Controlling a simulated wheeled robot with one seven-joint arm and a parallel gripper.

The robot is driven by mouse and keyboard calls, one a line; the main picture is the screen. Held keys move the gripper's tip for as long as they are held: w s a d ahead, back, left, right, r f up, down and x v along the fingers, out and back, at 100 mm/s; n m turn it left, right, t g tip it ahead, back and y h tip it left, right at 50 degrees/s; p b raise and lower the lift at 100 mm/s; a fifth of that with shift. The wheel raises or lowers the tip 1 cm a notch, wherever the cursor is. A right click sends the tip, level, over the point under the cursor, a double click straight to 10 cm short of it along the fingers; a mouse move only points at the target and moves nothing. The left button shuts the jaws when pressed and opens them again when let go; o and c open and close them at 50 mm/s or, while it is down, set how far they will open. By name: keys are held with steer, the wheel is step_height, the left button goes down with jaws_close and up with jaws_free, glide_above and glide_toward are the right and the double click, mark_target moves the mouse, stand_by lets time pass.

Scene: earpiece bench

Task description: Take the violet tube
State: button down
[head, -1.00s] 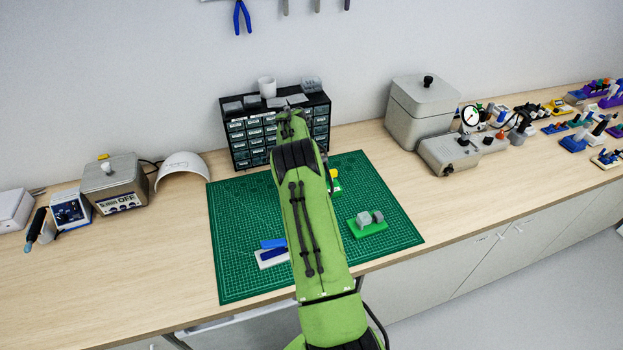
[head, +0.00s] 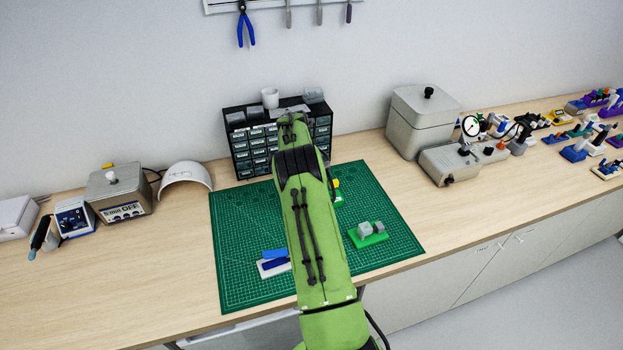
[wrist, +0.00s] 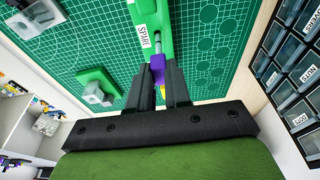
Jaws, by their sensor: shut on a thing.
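The violet tube (wrist: 158,69) shows in the wrist view between the fingertips of my gripper (wrist: 159,78), which is shut on it. A grey metal pin (wrist: 158,42) runs from the tube's upper end toward a green holder (wrist: 138,20) with a label reading "SPARE". I cannot tell whether the tube is still seated on the pin. A small yellow piece (wrist: 162,92) shows between the fingers below the tube. In the head view my arm hides the gripper and the tube; only a green and yellow bit of the holder (head: 336,186) shows beside it.
A green cutting mat (head: 385,205) lies under the work. A green block with grey pieces (head: 368,233) stands right, a white and blue holder (head: 273,264) left. A black drawer cabinet (head: 240,150) stands close behind.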

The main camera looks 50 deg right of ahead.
steer(key=shift+s+d+p+v, duration=0.1)
steer(key=shift+d+p+v, duration=0.1)
steer(key=shift+p+v, duration=0.6)
steer(key=shift+s+d+p+v, duration=0.15)
steer(key=shift+p+v, duration=0.3)
steer(key=shift+v, duration=0.6)
steer(key=shift+s+d+p+v, duration=0.1)
steer(key=shift+d+p+v, duration=0.1)
steer(key=shift+p+v, duration=0.6)
steer(key=shift+a+r, duration=0.1)
steer(key=shift+r, duration=0.1)
steer(key=shift+f+b, duration=0.1)
steer(key=shift+b, duration=0.2)
